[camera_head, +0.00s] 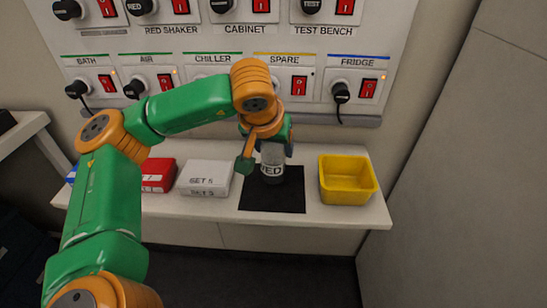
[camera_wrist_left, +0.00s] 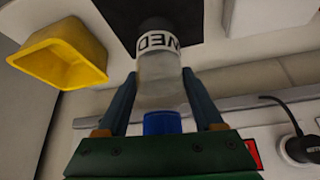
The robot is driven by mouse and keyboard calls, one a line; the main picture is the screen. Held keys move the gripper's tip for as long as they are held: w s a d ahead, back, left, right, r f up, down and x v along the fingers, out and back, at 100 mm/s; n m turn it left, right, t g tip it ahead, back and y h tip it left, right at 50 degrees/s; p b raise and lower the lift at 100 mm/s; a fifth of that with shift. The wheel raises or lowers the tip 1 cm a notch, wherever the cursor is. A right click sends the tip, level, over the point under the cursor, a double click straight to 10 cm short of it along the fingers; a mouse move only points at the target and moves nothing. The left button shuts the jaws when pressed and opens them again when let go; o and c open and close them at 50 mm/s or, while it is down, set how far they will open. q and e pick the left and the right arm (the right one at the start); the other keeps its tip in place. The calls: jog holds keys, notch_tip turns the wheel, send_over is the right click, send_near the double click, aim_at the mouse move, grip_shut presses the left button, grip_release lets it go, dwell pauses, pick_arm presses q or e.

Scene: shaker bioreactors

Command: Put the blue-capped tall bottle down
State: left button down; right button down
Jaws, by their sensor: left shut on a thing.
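The tall bottle (camera_head: 272,171) is clear, with a white band of dark letters. It is upright, over or on the black mat (camera_head: 258,202) on the white shelf; I cannot tell for sure whether its base touches. In the left wrist view the bottle (camera_wrist_left: 160,78) has its blue cap (camera_wrist_left: 162,123) nearest the palm. My left gripper (camera_head: 272,148) comes from above and is shut on the bottle, with a finger on each side of its body. In the head view the gripper hides the cap. My right gripper is not in view.
A yellow bin (camera_head: 348,198) stands right of the mat. White boxes (camera_head: 204,187) and a red box (camera_head: 158,174) lie left of it on the shelf (camera_head: 330,218). The wall panel with switches and plugs (camera_head: 340,42) rises behind. Bare shelf lies between mat and bin.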

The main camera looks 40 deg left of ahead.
aim_at(273, 158)
pick_arm(q)
jog(key=shift+f, duration=1.35)
jog(key=shift+f+b, duration=0.25)
jog(key=shift+b, duration=0.1)
jog(key=shift+c, duration=0.2)
grip_release()
jog(key=shift+r, duration=0.1)
jog(key=p+v, duration=0.1)
jog(key=v, duration=1.1)
jog(key=shift+r, duration=0.2)
